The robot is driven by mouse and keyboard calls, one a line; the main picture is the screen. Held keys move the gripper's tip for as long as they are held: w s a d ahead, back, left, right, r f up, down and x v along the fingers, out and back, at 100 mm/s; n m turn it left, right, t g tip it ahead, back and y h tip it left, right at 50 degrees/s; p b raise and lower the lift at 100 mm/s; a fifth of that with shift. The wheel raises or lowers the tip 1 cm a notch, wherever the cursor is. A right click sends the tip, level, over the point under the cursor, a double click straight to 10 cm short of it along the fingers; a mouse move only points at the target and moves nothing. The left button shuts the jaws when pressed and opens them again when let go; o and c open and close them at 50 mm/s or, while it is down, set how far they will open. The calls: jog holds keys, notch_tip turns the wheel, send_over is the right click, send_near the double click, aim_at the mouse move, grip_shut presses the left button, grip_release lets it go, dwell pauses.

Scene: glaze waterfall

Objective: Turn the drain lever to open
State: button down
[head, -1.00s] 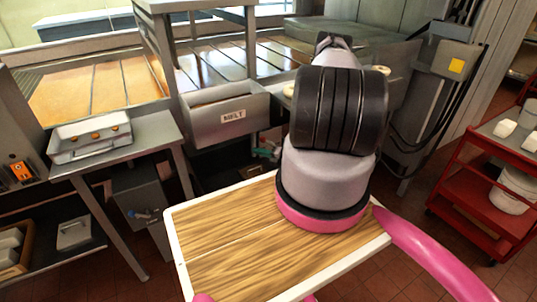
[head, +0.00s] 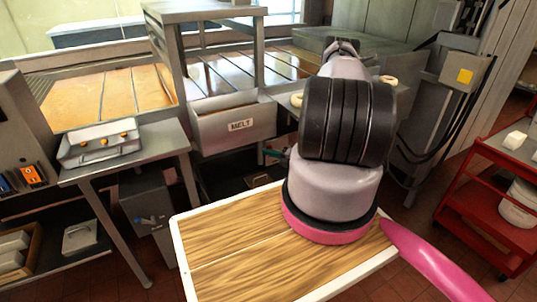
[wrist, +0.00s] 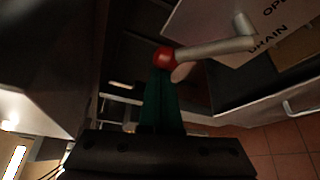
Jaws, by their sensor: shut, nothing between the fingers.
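The drain lever (wrist: 215,49) shows in the wrist view as a grey bar with a red ball knob (wrist: 165,57) at its left end. A pale sign (wrist: 235,25) behind it carries the letters "OPE" and "RAIN", partly cut off by the bar and the frame edge. My gripper (wrist: 161,76) has dark teal fingers, shut and empty, with their tips right at the underside of the knob. I cannot tell whether they touch it. In the head view my arm hides most of the gripper and the lever; a bit of teal shows beside the arm below the MELT bin.
The grey MELT bin (head: 234,123) hangs at the front of the machine. A side table (head: 165,142) with a metal tray (head: 99,149) stands left. A red cart (head: 480,210) stands right. A wooden-topped board (head: 235,240) lies below my arm.

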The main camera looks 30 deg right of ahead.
jog(key=shift+d+r+m, duration=0.25)
jog(key=shift+r+m, duration=0.05)
jog(key=shift+m, duration=0.1)
jog(key=d+r+m+t, duration=0.1)
jog(key=d+m+t, duration=0.5)
jog(key=d+m, duration=0.7)
jog(key=shift+w, duration=0.2)
dwell(0.7)
dwell(0.5)
